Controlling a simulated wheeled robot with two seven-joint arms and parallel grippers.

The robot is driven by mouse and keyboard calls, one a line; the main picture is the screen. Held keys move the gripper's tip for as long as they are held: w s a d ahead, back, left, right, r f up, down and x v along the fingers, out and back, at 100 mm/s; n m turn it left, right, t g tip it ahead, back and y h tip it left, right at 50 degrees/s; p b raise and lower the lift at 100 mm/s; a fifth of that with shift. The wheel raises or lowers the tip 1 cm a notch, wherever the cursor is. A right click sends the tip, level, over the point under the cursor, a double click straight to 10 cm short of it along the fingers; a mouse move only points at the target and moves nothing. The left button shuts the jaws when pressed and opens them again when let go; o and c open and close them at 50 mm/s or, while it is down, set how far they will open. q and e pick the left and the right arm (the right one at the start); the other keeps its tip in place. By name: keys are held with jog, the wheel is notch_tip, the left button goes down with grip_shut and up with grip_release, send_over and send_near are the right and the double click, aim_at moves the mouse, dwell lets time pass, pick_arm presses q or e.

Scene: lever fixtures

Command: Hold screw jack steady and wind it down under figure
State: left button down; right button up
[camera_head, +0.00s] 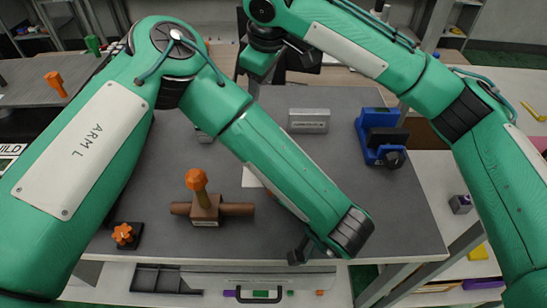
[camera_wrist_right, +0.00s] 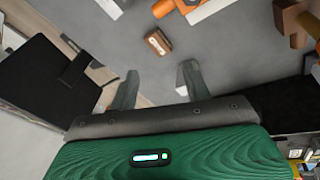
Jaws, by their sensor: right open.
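I cannot tell for certain which thing is the screw jack, and I make out no figure. A brown block with a side bar and an upright post topped by an orange knob (camera_head: 205,207) stands at the left of the grey table. In the right wrist view, an orange part with a pale plate (camera_wrist_right: 192,10) shows at the top edge, cut off. A small brown block (camera_wrist_right: 158,42) lies near it. My right gripper (camera_wrist_right: 158,82) is open and empty, apart from these things. My left gripper (camera_head: 300,252) is over the table's near side; its fingers are too hidden to read.
On the grey table (camera_head: 400,225), a blue device (camera_head: 382,137) stands at the back right and a grey box (camera_head: 308,120) at the back. An orange star knob on a black base (camera_head: 123,235) is at the near left. My left arm hides the middle.

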jog(key=s+f+g, duration=0.1)
jog(key=f, duration=0.2)
jog(key=s+d+f+g, duration=0.1)
jog(key=s+f, duration=0.1)
jog(key=s+d+f+g+h, duration=0.1)
jog(key=s+f, duration=0.1)
jog(key=f, duration=0.1)
jog(key=shift+d+f+m, duration=0.2)
jog(key=shift+f+m, duration=0.15)
jog(key=shift+m, duration=0.05)
jog(key=shift+s+f, duration=0.1)
jog(key=shift+f, duration=2.45)
